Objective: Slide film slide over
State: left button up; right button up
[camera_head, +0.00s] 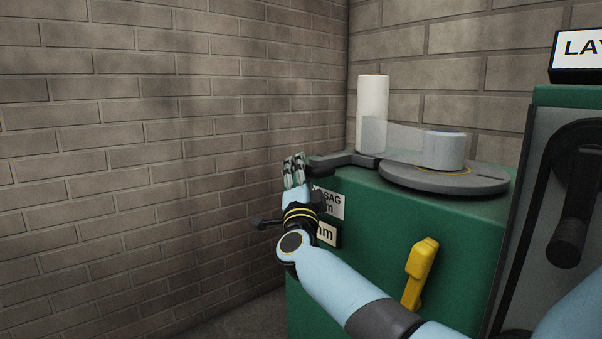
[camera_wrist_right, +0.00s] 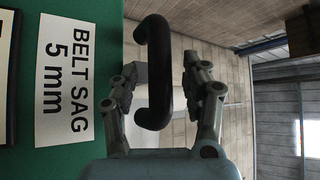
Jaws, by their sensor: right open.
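The film slide (camera_head: 343,160) looks to be the dark grey arm on top of the green cabinet, with a white upright roll (camera_head: 373,105) and a pale film running from the roll toward a wrapped block on a turntable. My right gripper (camera_head: 293,163) is open at the left end of this arm. In the right wrist view a black curved handle (camera_wrist_right: 153,88) shows between the two spread fingers of the gripper (camera_wrist_right: 162,72). I cannot tell whether either finger touches it. My left gripper is not in view.
The wrapped block (camera_head: 443,152) stands on the round grey turntable (camera_head: 420,179) at the right. A yellow lever (camera_head: 418,270) sits on the green cabinet (camera_head: 375,220) front. A "BELT SAG 5 mm" label (camera_wrist_right: 64,80) is beside the gripper. Brick walls stand behind and left.

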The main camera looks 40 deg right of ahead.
jog(key=shift+x, duration=0.95)
jog(key=shift+c, duration=0.4)
jog(key=shift+f, duration=0.1)
grip_shut()
